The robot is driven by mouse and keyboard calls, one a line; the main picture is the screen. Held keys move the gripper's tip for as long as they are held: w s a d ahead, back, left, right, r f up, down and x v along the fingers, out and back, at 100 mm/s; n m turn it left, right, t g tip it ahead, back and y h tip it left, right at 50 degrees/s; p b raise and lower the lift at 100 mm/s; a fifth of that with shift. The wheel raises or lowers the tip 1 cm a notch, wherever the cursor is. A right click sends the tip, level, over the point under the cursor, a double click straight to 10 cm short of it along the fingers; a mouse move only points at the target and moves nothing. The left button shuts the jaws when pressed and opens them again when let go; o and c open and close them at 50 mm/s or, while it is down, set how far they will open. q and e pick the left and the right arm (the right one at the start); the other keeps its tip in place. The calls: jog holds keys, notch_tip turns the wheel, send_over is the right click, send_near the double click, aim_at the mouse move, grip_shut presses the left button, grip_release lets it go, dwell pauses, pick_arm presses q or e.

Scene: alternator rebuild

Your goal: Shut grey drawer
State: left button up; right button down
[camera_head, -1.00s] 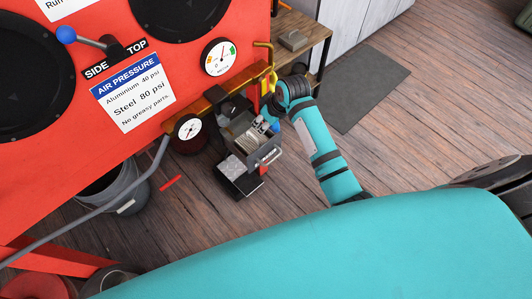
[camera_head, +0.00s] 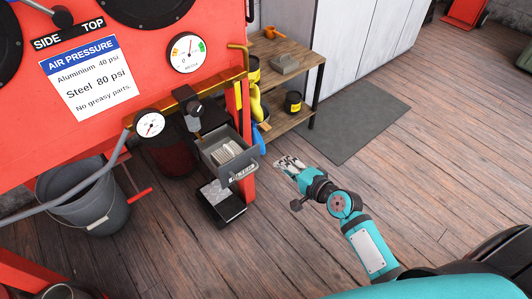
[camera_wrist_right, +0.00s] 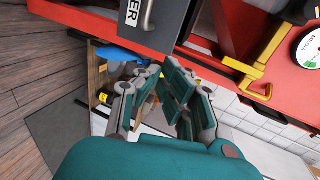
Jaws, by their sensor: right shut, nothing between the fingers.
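The grey drawer (camera_head: 228,173) hangs at the right end of the red cabinet. It is pulled out, its open top showing a stack of pale flat pieces inside. Its front with a label and a metal handle (camera_head: 243,173) faces the lower right. In the right wrist view the drawer front (camera_wrist_right: 118,28) shows at the top, partly cut off. My right gripper (camera_head: 279,161) is to the right of the drawer, apart from it, shut and empty. Its fingers also show in the right wrist view (camera_wrist_right: 160,70). My left gripper is not in view.
A dark box (camera_head: 222,207) stands below the drawer. A wooden shelf (camera_head: 290,45) stands at the back. A grey bucket (camera_head: 85,205) is at left.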

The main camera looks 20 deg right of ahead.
aim_at(258, 145)
jog(key=x, duration=0.5)
jog(key=b+x, duration=0.1)
jog(key=x, duration=0.2)
jog(key=shift+w+r, duration=0.1)
jog(key=shift+r, duration=0.2)
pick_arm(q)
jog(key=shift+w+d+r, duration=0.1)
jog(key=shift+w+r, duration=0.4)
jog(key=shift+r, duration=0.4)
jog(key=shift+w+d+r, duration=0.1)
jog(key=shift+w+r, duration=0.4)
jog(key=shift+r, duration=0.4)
pick_arm(e)
jog(key=shift+w+a, duration=0.25)
jog(key=shift+w, duration=0.3)
